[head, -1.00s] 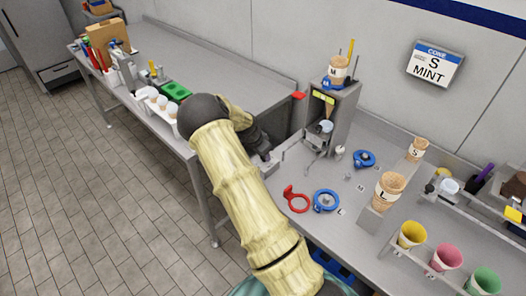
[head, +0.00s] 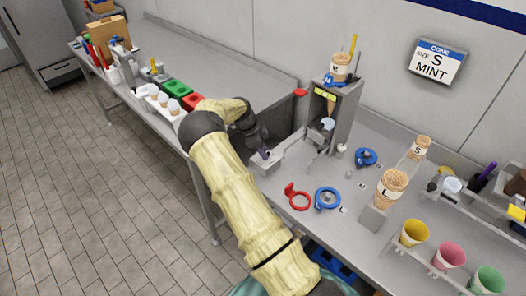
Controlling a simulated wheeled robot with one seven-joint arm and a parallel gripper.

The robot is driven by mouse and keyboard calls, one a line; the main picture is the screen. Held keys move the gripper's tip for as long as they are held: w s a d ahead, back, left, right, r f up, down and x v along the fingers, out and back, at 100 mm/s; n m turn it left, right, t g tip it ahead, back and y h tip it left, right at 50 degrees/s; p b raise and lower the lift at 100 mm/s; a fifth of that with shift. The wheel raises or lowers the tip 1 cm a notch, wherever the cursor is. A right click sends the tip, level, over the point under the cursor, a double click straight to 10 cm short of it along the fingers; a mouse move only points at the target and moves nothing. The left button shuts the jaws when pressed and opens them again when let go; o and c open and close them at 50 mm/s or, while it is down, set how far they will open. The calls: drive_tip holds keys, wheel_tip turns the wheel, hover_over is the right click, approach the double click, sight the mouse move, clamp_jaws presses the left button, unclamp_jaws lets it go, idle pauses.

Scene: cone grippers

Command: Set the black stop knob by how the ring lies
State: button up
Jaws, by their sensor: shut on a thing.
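My gripper (head: 262,152) is at the grey metal fixture (head: 286,157) at the left end of the right-hand counter. It is shut on a small dark thing, mostly hidden by my wrist; I cannot tell if this is the black stop knob. I make out no black stop knob elsewhere. A red ring with a tab (head: 298,197) lies flat on the counter, right of my gripper. A blue ring (head: 326,199) lies beside it, and another blue ring piece (head: 365,157) lies farther back. More blue shows under the cone atop the grey dispenser (head: 342,112).
A cone marked L (head: 391,184) and one marked S (head: 419,147) stand on holders at right. Yellow (head: 413,233), pink (head: 448,256) and green cups stand in a front rack. A wall sign (head: 440,62) reads S MINT. The left counter has much bare room.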

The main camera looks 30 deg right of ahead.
drive_tip(key=shift+a, duration=0.1)
idle(0.3)
drive_tip(key=o, duration=1)
drive_tip(key=shift+c, duration=0.2)
drive_tip(key=b+v, duration=0.2)
drive_tip(key=v, duration=1.5)
drive_tip(key=shift+w+r+b, duration=0.15)
drive_tip(key=shift+w+b, duration=0.1)
drive_tip(key=shift+b, duration=0.05)
